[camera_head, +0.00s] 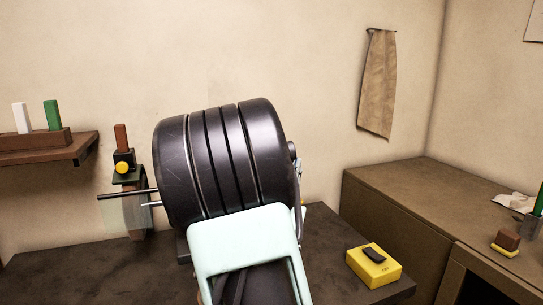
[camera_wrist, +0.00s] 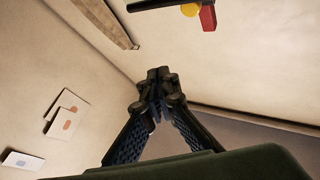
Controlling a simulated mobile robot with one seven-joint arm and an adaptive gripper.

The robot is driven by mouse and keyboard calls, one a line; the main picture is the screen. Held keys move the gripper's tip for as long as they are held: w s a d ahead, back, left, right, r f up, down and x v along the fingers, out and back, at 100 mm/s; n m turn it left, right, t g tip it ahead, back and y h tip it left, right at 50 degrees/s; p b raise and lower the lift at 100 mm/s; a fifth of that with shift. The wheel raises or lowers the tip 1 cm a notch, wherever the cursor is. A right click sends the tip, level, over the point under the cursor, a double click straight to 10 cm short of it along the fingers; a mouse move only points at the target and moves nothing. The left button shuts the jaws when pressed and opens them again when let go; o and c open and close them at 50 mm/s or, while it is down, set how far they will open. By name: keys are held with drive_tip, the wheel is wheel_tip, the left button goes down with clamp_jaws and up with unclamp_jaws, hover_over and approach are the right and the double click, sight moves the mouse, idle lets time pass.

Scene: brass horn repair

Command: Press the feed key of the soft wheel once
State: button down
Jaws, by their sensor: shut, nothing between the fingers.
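In the head view, a wheel (camera_head: 134,212), seen nearly edge-on, stands at the back left of the bench beside a clear plate. Above it is a small dark holder with a round yellow key (camera_head: 122,167) on its front and a red-brown bar on top. I cannot tell which wheel is the soft one. In the wrist view, a yellow round key (camera_wrist: 190,9) and a red bar (camera_wrist: 208,16) show at the top edge, beyond my fingertips and apart from them. My gripper (camera_wrist: 157,92) is shut and empty; it is hidden in the head view.
A large dark grooved body and a pale mint part hide the middle of the dark bench (camera_head: 60,272). A yellow box (camera_head: 376,272) with a dark top piece lies at the bench's right. A shelf (camera_head: 60,153) holds white and green bars. A brown cloth (camera_head: 377,85) hangs behind.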

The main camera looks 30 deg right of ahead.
drive_tip(key=shift+w, duration=0.1)
drive_tip(key=w+d, duration=0.2)
drive_tip(key=w, duration=0.6)
drive_tip(key=shift+w, duration=0.2)
idle(1.1)
idle(0.4)
drive_tip(key=shift+w+d+b, duration=0.1)
drive_tip(key=shift+w+b, duration=0.3)
drive_tip(key=shift+b, duration=0.1)
